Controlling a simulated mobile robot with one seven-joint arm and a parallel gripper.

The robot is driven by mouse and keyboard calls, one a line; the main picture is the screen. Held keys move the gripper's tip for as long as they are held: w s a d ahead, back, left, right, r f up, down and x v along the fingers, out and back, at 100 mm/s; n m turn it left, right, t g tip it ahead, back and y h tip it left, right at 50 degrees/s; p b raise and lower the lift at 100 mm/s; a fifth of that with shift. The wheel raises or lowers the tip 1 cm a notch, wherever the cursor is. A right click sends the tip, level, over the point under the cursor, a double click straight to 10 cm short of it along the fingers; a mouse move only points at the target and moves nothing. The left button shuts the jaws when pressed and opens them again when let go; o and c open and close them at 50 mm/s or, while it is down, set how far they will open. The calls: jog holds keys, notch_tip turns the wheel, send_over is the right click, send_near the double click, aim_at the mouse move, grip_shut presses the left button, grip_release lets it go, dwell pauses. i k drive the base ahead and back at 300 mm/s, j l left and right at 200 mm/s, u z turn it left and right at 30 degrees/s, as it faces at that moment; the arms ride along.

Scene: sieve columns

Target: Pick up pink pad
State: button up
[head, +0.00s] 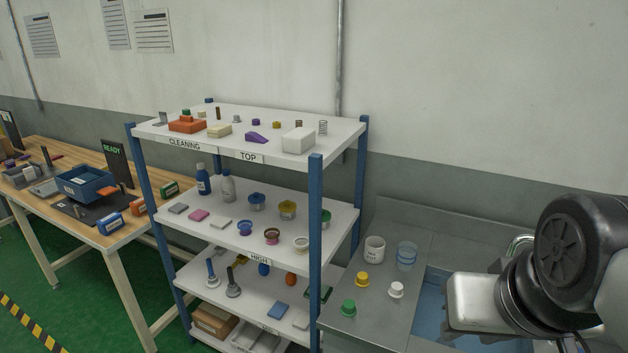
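The pink pad (199,215) is a small flat block. It lies on the second shelf from the top (268,215), marked HIGH, near the front edge on the left. A grey pad (178,208) lies to its left and a pale grey-white pad (221,223) to its right, both apart from it. My arm shows at the right edge, over the sink, far from the shelf. My gripper itself does not show.
Bottles (203,180) and several small pots stand behind and right of the pads. Blue posts (316,250) frame the shelf's corners. The top shelf (345,128) hangs above. A workbench (85,225) stands left, a metal sink counter (385,320) right.

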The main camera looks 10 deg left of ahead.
aim_at(198, 215)
jog(key=i+j, duration=0.15)
jog(key=j, duration=0.25)
jog(key=i+j, duration=0.1)
jog(key=j, duration=0.35)
jog(key=i+j, duration=0.15)
jog(key=j, duration=0.25)
jog(key=i+j, duration=0.15)
jog(key=j, duration=0.3)
jog(key=i+j, duration=0.15)
jog(key=j, duration=0.25)
jog(key=i+j, duration=0.1)
jog(key=j, duration=0.3)
jog(key=i+j, duration=0.15)
jog(key=j, duration=0.3)
jog(key=i+j, duration=0.15)
jog(key=j, duration=0.6)
jog(key=i+j+u, duration=0.1)
jog(key=j, duration=0.2)
jog(key=i+j, duration=0.15)
jog(key=j, duration=0.15)
jog(key=i+j+z, duration=0.1)
jog(key=j, duration=0.3)
jog(key=i, duration=0.1)
